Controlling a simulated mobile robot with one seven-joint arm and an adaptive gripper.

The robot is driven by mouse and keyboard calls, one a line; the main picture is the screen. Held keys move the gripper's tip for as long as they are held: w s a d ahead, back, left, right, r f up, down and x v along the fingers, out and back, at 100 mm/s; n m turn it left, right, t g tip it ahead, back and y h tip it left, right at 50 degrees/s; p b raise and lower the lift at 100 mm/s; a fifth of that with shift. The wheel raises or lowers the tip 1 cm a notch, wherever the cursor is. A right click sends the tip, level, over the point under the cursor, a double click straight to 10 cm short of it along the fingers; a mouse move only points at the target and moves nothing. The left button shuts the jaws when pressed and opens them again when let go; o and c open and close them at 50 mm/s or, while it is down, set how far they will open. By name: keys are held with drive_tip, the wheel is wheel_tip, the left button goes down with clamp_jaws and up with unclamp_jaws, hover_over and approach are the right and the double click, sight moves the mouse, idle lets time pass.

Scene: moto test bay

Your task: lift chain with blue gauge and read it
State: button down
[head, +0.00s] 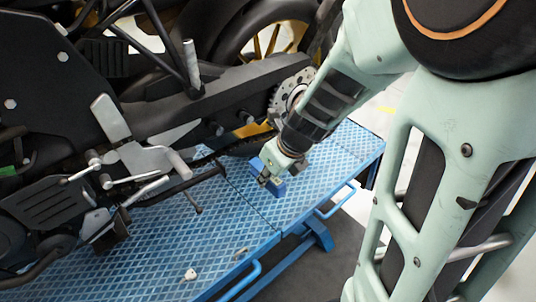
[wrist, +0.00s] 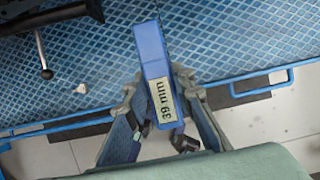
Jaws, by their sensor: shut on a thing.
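The blue gauge (wrist: 150,45) is a block with a pale label reading "39 mm" in the wrist view. My gripper (wrist: 160,95) is shut on it, with one finger on each side. In the head view my gripper (head: 270,178) is above the blue platform beside the motorcycle, and part of the blue gauge (head: 279,188) shows behind the fingers. The chain (head: 228,147) is a dark line under the swingarm, running toward the rear wheel. I cannot tell whether the gauge touches the chain.
The motorcycle (head: 170,115) stands on the blue lift platform (head: 225,235). Its stand and foot levers (head: 150,160) stick out on the left. A blue side rail (head: 320,228) edges the platform. Small pale objects (head: 190,274) lie on the platform's front part.

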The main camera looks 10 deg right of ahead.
sight(254, 160)
drive_tip(key=shift+w+a+p, duration=0.15)
drive_tip(key=shift+w+a, duration=0.35)
drive_tip(key=shift+w, duration=0.25)
drive_tip(key=shift+w+a+p, duration=0.1)
drive_tip(key=shift+w+a, duration=0.4)
drive_tip(key=shift+w, duration=0.3)
drive_tip(key=shift+w+a+p, duration=0.15)
drive_tip(key=shift+w+a, duration=0.35)
drive_tip(key=shift+w, duration=0.25)
drive_tip(key=shift+w+a+r+p, duration=0.1)
drive_tip(key=shift+w+a+p, duration=0.1)
drive_tip(key=shift+w+p, duration=0.1)
drive_tip(key=shift+w+a+p, duration=0.5)
drive_tip(key=shift+w+a, duration=0.05)
drive_tip(key=shift+w, duration=0.25)
drive_tip(key=shift+w+a+p, duration=0.45)
drive_tip(key=shift+w+a, duration=0.05)
drive_tip(key=shift+w, duration=0.25)
drive_tip(key=shift+r+p, duration=1.15)
drive_tip(key=shift+p, duration=0.1)
drive_tip(key=shift+w+r, duration=0.15)
drive_tip(key=shift+r, duration=0.7)
drive_tip(key=shift+f, duration=0.15)
drive_tip(key=shift+f+b, duration=1.4)
drive_tip(key=shift+f, duration=0.5)
